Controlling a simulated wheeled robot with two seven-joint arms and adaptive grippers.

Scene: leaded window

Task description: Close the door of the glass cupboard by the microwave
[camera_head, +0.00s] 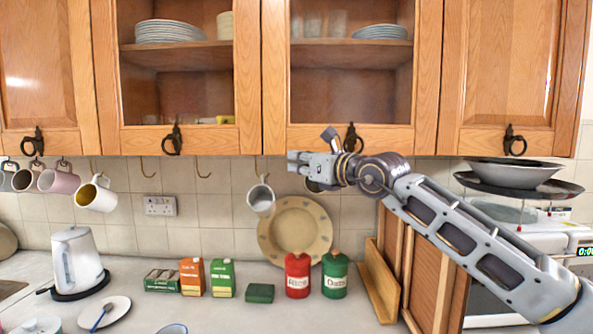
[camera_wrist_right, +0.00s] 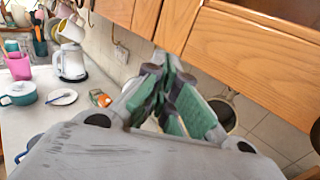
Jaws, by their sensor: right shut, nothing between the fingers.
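The glass cupboard door (camera_head: 427,80) is the right one of two glass-fronted doors in the head view, with a dark ring handle (camera_head: 350,137) at its bottom. It looks about flush with its neighbours; a small gap is hard to rule out. My right gripper (camera_head: 292,163) is shut and empty just below the door's lower edge, pointing left. In the right wrist view its fingers (camera_wrist_right: 163,78) meet beside the lower edges of wooden doors (camera_wrist_right: 250,58). The microwave (camera_head: 577,245) stands at the right, partly hidden by my right arm. My left gripper is not in view.
Mugs (camera_head: 97,194) hang from hooks under the cupboards. A kettle (camera_head: 77,260), small boxes (camera_head: 192,276), red and green canisters (camera_head: 298,275) and an upright plate (camera_head: 294,230) stand on the counter. Wooden boards (camera_head: 380,280) and stacked dishes (camera_head: 515,178) are near my right arm.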

